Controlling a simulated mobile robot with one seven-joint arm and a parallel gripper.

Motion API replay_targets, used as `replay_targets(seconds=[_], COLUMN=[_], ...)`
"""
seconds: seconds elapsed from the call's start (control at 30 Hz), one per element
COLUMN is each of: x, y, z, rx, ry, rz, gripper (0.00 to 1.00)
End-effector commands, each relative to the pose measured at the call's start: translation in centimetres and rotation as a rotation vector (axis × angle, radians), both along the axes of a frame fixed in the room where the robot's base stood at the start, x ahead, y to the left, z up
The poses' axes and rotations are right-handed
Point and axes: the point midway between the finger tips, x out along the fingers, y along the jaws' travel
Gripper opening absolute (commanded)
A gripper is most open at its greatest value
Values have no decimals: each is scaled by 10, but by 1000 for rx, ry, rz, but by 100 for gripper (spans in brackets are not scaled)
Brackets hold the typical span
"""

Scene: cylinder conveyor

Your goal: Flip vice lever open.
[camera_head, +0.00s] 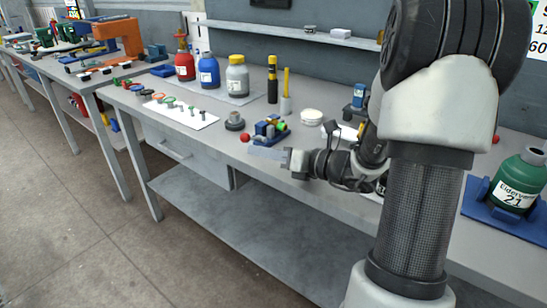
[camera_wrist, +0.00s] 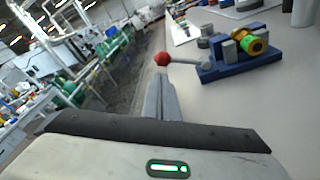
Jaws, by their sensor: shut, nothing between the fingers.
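The small vice (camera_head: 268,134) with a blue base stands near the front edge of the workbench. It also shows in the wrist view (camera_wrist: 238,64), with grey jaws around an orange-yellow and green cylinder (camera_wrist: 255,45). Its grey lever (camera_wrist: 185,62) sticks out left towards the bench edge and ends in a red ball (camera_wrist: 162,59). The ball shows in the head view too (camera_head: 245,137). My gripper (camera_head: 252,151) is shut and empty, in front of the vice at the bench edge. In the wrist view its fingertips (camera_wrist: 159,82) are just below the ball in the picture; contact cannot be told.
A grey round part (camera_head: 234,122) stands left of the vice and a white round dish (camera_head: 311,116) right of it. A yellow-black tool (camera_head: 272,80) and bottles stand behind. A green bottle (camera_head: 519,180) sits in a blue holder at right. The floor in front is open.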

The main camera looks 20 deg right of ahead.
Motion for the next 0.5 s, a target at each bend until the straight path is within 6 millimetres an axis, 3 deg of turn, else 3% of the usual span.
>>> replay_targets(seconds=[0.2, 0.5], x=[22, 27], y=[18, 22], z=[-5, -5], rx=[-1, -1], ry=[-2, 0], rz=[2, -1], gripper=[0, 0])
